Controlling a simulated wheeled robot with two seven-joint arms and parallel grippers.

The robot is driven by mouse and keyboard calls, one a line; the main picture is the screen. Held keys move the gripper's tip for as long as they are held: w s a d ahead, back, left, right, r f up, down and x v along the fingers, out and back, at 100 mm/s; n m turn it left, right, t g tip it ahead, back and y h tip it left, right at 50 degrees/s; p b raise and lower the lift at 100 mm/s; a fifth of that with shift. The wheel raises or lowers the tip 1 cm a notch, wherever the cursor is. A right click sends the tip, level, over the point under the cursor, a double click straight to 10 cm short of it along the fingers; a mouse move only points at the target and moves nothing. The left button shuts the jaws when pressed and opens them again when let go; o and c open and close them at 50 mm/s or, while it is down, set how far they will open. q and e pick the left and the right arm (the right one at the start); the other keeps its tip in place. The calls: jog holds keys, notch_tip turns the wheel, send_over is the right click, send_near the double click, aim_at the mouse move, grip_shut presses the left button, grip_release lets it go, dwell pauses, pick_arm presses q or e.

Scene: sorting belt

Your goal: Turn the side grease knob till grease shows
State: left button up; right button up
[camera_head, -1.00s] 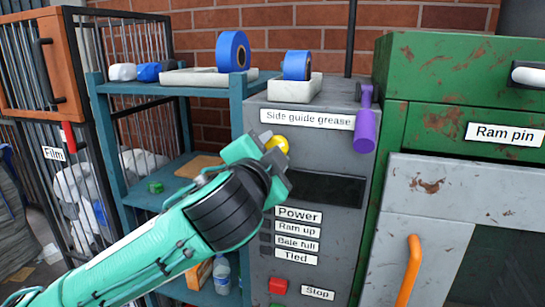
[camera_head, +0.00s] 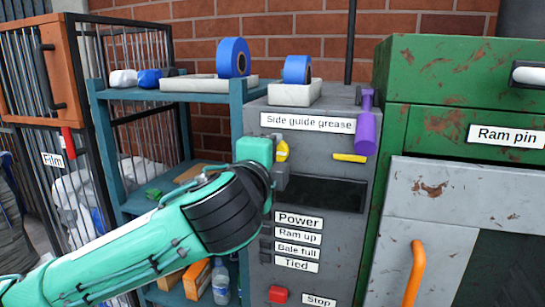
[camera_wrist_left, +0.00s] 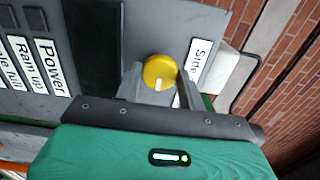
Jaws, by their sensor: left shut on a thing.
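The yellow side grease knob (camera_head: 283,149) is on the grey control cabinet's front, just under the "Side guide grease" label (camera_head: 307,122). My left gripper (camera_head: 279,163) is shut on it. In the left wrist view the round knob (camera_wrist_left: 160,72) sits between the two fingers, its white pointer mark in sight. A short yellow strip of grease (camera_head: 350,158) shows on the cabinet front, right of the knob and above the dark display. My right gripper is not in view.
A purple-handled tool (camera_head: 366,130) hangs at the cabinet's upper right. Blue tape rolls (camera_head: 297,69) stand above. A red button (camera_head: 278,294) is low on the panel. A blue shelf (camera_head: 120,150) stands at left, the green baler (camera_head: 440,90) at right.

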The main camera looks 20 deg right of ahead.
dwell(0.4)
pick_arm(q)
jog(key=o, duration=1)
jog(key=shift+s, duration=0.1)
jog(key=shift+b+v, duration=3.1)
jog(key=shift+v, duration=3.75)
